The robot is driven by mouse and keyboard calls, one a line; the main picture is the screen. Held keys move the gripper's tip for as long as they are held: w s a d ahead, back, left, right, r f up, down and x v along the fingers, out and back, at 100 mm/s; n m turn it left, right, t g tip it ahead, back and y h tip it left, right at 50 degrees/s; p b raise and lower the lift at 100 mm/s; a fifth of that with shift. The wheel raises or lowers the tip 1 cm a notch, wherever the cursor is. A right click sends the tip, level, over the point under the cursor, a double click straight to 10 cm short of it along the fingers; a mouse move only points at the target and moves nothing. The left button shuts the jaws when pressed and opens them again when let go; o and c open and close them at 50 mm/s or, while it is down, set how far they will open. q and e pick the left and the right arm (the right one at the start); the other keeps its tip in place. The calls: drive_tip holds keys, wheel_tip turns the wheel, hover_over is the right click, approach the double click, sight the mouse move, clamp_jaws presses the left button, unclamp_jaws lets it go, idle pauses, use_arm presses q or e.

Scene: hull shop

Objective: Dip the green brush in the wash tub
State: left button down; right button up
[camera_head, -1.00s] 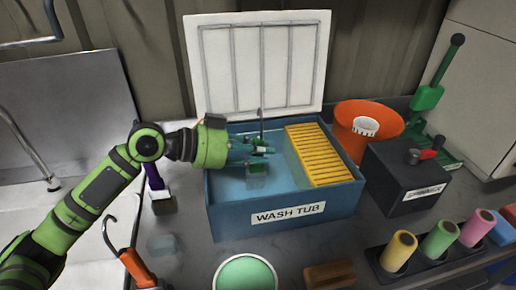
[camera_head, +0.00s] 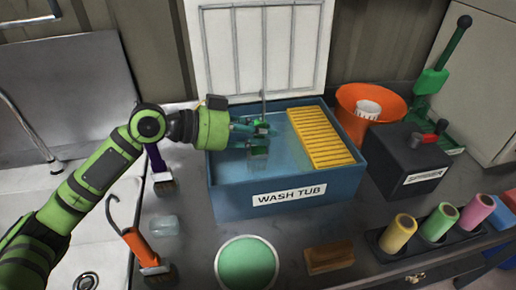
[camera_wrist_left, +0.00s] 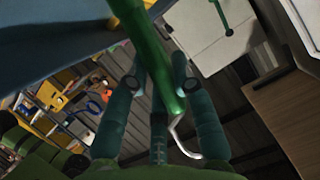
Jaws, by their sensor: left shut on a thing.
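The blue wash tub (camera_head: 230,203) stands on the bench with its white lid raised behind it, and it holds clear water. My left gripper (camera_head: 254,131) is over the tub's left part, shut on the green brush (camera_head: 259,141). The brush is roughly upright, its thin grey hook above the gripper and its bristle end down inside the tub. How deep the bristles sit in the water is hard to tell. In the left wrist view, the green handle (camera_wrist_left: 146,45) lies between the fingers of my left gripper (camera_wrist_left: 158,88). My right gripper is out of view.
A yellow slatted rack (camera_head: 322,140) fills the tub's right side. An orange bucket (camera_head: 353,122) and a dark box (camera_head: 402,165) stand right of it. A purple-handled brush (camera_head: 157,165), an orange-handled brush (camera_head: 140,249) and a green-topped round container (camera_head: 246,264) are nearby.

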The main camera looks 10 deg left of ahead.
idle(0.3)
use_arm(q)
drive_tip(key=shift+r+p, duration=5)
drive_tip(key=shift+r, duration=1.6)
wheel_tip(320, 180, up, 4)
drive_tip(key=p, duration=0.3)
